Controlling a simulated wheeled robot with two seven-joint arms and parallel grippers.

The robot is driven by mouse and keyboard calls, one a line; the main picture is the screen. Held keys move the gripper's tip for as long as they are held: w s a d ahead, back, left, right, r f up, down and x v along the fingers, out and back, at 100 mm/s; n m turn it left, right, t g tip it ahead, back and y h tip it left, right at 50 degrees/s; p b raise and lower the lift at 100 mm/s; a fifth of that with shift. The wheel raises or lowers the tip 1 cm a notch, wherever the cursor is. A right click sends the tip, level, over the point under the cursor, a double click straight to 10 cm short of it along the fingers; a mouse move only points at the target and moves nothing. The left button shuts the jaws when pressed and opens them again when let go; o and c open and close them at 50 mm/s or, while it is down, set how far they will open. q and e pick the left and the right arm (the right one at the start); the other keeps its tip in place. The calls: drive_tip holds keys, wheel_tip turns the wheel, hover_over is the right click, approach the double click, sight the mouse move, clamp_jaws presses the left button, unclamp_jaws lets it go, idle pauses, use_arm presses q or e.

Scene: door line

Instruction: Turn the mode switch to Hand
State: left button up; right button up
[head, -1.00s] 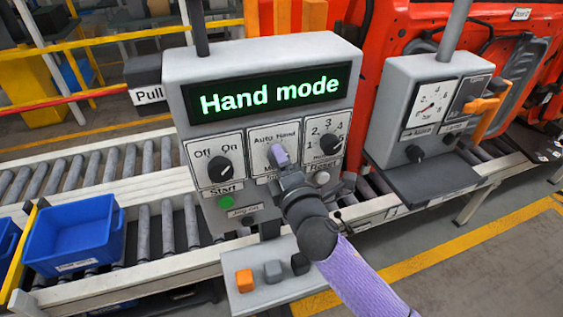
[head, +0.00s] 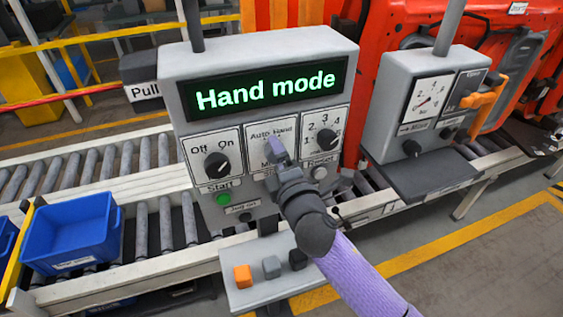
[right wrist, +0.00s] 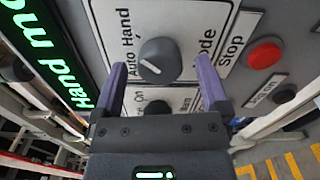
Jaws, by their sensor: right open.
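The mode switch is a dark round knob (right wrist: 160,61) under the label "Auto Hand" on the grey control box (head: 255,52). In the head view my right gripper mostly hides it. The green display (head: 266,88) reads "Hand mode". My right gripper (head: 277,149) is at the switch. In the right wrist view its two purple fingers (right wrist: 161,75) are open, one on each side of the knob, with gaps visible between. My left gripper is not in view.
An Off/On knob (head: 217,165), a numbered knob (head: 326,140) and a green Start button (head: 223,198) sit close around. A red Stop button (right wrist: 264,54) shows in the wrist view. A gauge box (head: 435,65) stands right; a blue bin (head: 72,235) sits left on rollers.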

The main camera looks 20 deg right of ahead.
drive_tip(key=s+b, duration=0.1)
drive_tip(key=s, duration=0.8)
drive_tip(key=shift+s+d, duration=0.15)
drive_tip(key=shift+s, duration=0.2)
